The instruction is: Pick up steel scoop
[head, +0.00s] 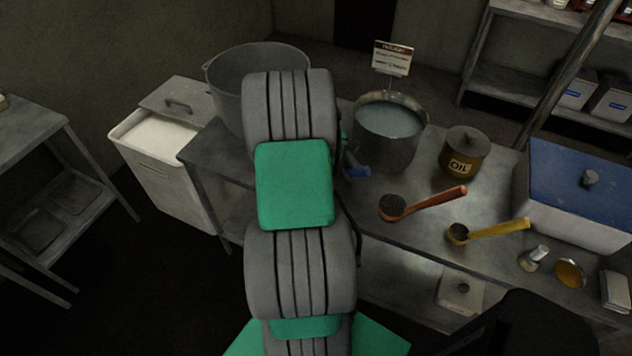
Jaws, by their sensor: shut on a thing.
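My arm reaches forward over the steel table and hides most of my gripper (346,161). Only a small dark part of it shows, to the right of the arm and beside the steel pot. A short blue piece (358,172) sticks out there, and it looks like the handle end of the steel scoop. My gripper is shut on it. The scoop's bowl is hidden behind the arm, and I cannot tell whether the scoop is clear of the table.
A pot of pale liquid (388,137) stands close by, with a sign behind it. A red-handled scoop (424,203), a yellow-handled scoop (488,230), an oil canister (464,153) and a blue-lidded box (577,190) lie rightward. A large grey pot (225,92) and a white bin (165,171) are left.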

